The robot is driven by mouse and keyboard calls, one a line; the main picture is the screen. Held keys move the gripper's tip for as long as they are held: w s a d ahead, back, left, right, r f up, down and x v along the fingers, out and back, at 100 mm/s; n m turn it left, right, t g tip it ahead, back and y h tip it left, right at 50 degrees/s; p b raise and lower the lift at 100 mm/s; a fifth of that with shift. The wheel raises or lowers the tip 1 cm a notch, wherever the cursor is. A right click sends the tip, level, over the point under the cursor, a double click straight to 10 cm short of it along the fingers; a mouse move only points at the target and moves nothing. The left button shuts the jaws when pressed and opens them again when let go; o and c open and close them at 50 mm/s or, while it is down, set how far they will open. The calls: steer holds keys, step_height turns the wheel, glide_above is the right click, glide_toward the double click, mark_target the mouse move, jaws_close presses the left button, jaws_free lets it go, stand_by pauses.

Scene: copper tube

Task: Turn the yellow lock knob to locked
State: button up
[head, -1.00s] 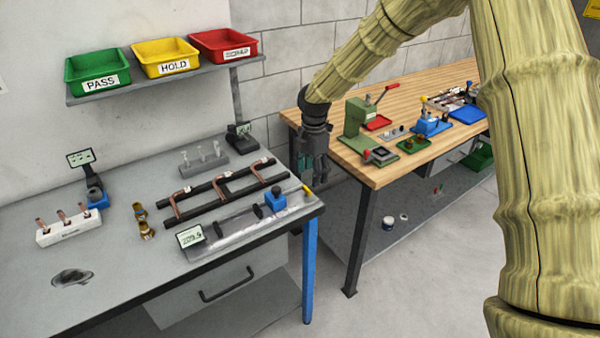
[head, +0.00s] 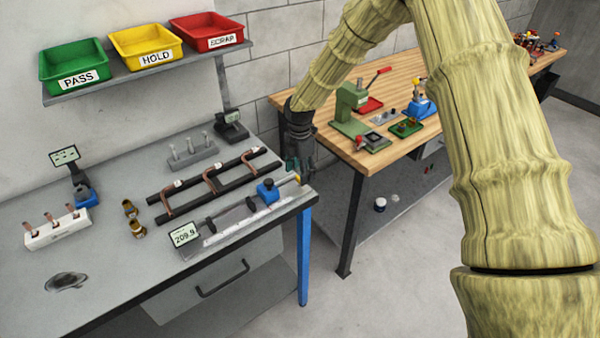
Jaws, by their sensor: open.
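The yellow lock knob (head: 298,180) shows as a small spot of yellow at the right end of the long measuring fixture, near the bench's right corner. The fixture has a grey rail (head: 240,221), a blue block (head: 267,190) and a display (head: 184,235) reading about 209.9. My gripper (head: 299,171) points down, open and empty, right at the knob's end of the fixture. Its fingers partly hide the knob. I cannot tell whether they touch it, or which way the knob is turned.
A black rack with copper tubes (head: 213,180) lies just behind the fixture. Brass fittings (head: 133,222), a white block with copper pieces (head: 57,228) and gauges stand farther left. Green, yellow and red bins sit on the shelf (head: 150,72). A wooden bench (head: 345,148) stands to the right.

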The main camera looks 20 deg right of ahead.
steer(key=shift+f+p, duration=0.3)
steer(key=shift+f, duration=0.9)
steer(key=c, duration=1)
